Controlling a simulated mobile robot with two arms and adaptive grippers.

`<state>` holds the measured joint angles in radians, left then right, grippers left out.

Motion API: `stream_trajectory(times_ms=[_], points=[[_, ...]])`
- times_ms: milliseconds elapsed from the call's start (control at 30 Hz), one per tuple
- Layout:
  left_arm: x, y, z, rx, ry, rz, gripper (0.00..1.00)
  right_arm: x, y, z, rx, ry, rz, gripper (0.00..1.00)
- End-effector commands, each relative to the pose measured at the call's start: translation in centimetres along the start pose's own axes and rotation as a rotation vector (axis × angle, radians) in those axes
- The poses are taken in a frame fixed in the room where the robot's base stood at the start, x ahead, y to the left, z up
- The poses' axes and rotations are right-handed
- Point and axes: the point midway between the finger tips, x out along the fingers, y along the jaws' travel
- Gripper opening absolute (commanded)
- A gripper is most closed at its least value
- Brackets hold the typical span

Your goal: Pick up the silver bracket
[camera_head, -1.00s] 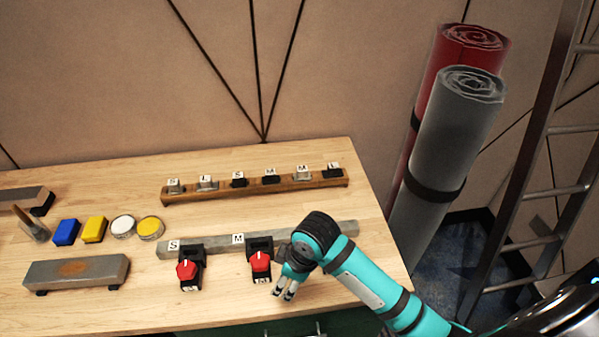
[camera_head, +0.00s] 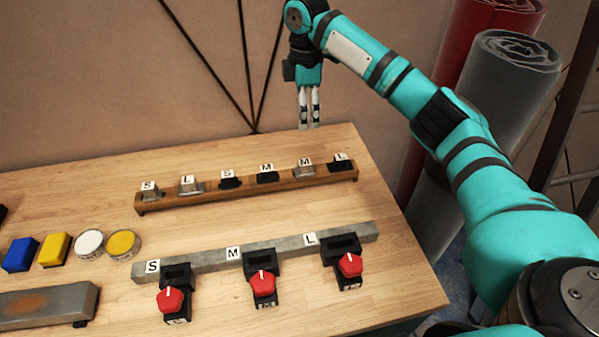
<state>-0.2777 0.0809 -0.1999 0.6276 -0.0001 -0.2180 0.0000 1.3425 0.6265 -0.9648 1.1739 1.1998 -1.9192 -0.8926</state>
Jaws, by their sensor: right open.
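Several small brackets stand in a row on a wooden rack (camera_head: 215,195), each with a white letter tag. Three are silver: one tagged S (camera_head: 150,193) at the left end, one tagged L (camera_head: 188,187) beside it, and one tagged M (camera_head: 304,171) second from the right. The others are black. My right gripper (camera_head: 308,124) points down above and behind the silver M bracket, apart from it. Its fingers are slightly parted, with nothing between them. My left gripper is not in view.
A grey bar (camera_head: 205,258) at the front carries three black clamps with red knobs (camera_head: 262,284). Blue (camera_head: 20,254) and yellow (camera_head: 54,249) blocks and two round tins (camera_head: 90,243) sit at left. Rolled grey material (camera_head: 515,65) stands right of the table. Bare wood lies between rack and bar.

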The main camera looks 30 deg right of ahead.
Motion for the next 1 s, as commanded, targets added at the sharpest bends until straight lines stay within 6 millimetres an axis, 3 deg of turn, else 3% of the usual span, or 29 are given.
stream_trajectory(times_ms=[400, 533, 767, 1000], points=[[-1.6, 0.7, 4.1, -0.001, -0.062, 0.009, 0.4, 8.5, -0.1, 0.0, 0.001, -0.002, -0.003, 0.54], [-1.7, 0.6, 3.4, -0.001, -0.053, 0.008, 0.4, 10.4, 0.0, -0.1, 0.001, -0.001, -0.001, 0.54], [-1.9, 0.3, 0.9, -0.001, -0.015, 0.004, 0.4, 11.9, 0.1, -0.1, 0.001, 0.0, -0.001, 0.54], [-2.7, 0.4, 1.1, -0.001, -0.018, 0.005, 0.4, 15.5, 0.3, -0.2, 0.0, -0.001, -0.002, 0.54]])
